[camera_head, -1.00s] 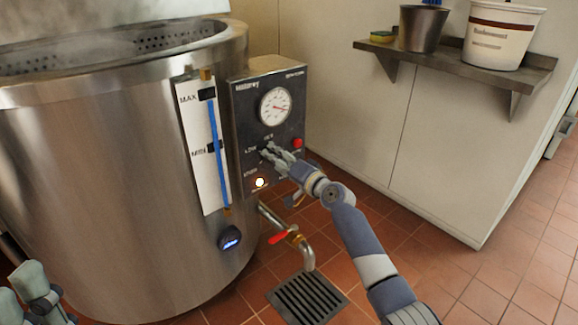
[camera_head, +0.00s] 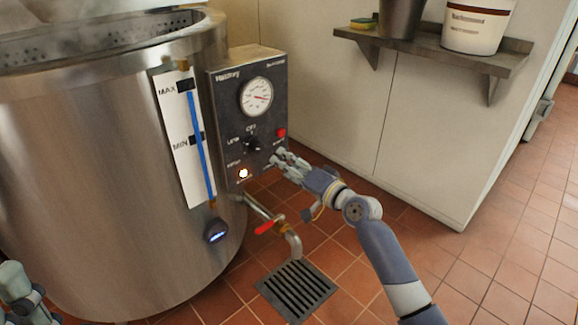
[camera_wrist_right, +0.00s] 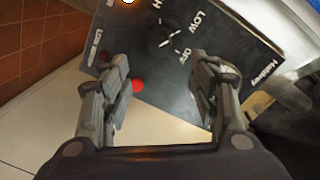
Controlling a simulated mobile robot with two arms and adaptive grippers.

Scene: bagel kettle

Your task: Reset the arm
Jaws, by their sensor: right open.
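My right gripper (camera_head: 280,160) is open and empty in front of the lower right of the kettle's dark control panel (camera_head: 228,112), apart from the black knob (camera_head: 252,143). In the right wrist view, the open fingers of my right gripper (camera_wrist_right: 160,92) frame the panel (camera_wrist_right: 150,60), with the knob (camera_wrist_right: 163,38) beyond them and the red button (camera_wrist_right: 137,86) near the left finger. Part of my left arm (camera_head: 18,290) shows at the lower left of the head view; its fingers cannot be made out.
The large steel kettle (camera_head: 90,180) stands at the left. A drain pipe with a red valve handle (camera_head: 264,228) sits over a floor grate (camera_head: 296,288). A wall shelf (camera_head: 430,48) holds a metal pot (camera_head: 400,18) and a white bucket (camera_head: 476,25). The tiled floor at the right is clear.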

